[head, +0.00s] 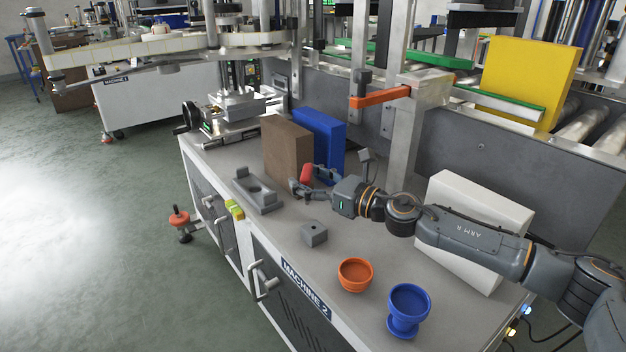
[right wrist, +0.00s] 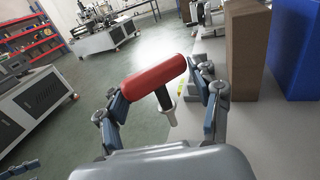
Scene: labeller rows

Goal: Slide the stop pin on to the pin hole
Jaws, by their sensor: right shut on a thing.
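The stop pin has a red cylindrical handle and a grey metal shaft. My right gripper (head: 305,189) is shut on the stop pin (head: 306,173) above the machine top. In the right wrist view the red handle of the stop pin (right wrist: 155,71) lies across between the fingers of my right gripper (right wrist: 162,88), tilted, with the shaft pointing down. A small grey block (head: 314,235) with a dark hole in its top, which looks like the pin hole, stands in front of the gripper, apart from the pin.
A grey cradle (head: 257,191) stands left of my gripper. Brown (head: 287,150) and blue (head: 320,139) boxes stand behind it. An orange bowl (head: 355,274), a blue cup (head: 407,309) and a white panel (head: 468,222) are to the right. The tabletop (head: 275,236) around the small block is clear.

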